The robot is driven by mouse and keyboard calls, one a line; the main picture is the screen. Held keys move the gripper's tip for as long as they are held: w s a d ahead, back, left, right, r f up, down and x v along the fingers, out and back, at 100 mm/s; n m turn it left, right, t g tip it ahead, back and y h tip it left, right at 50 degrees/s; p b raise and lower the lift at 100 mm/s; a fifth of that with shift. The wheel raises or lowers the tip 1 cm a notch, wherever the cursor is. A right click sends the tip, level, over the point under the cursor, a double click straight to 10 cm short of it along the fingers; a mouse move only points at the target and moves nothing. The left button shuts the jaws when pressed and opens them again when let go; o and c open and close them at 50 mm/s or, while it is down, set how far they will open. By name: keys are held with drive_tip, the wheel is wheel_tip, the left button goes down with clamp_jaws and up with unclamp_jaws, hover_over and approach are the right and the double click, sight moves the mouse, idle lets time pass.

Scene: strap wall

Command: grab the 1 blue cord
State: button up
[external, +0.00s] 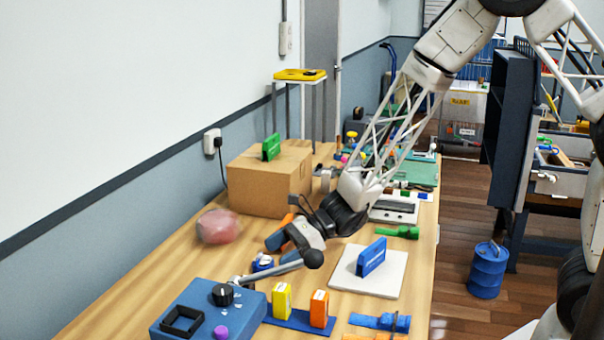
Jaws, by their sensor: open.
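A blue strap-like bundle (372,321) lies flat on the wooden table near the bottom edge of the external view, with an upright dark piece by its right end. It is the most cord-like blue thing I can see. My gripper (279,233) is farther back and to the left, low over the middle of the table. Its jaws are open and point left. Blue and orange parts show at its fingertips; I cannot tell whether these belong to it. The gripper is well apart from the blue bundle.
A cardboard box (268,180) stands behind my gripper, and a blurred pink lump (217,226) lies to its left. A white plate (368,270) bears a blue block. A green strap (398,232) lies beyond.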

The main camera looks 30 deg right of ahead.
sight(269, 258)
drive_tip(key=shift+x, duration=2.2)
drive_tip(key=shift+w, duration=0.1)
drive_tip(key=c, duration=1)
drive_tip(key=shift+r, duration=5)
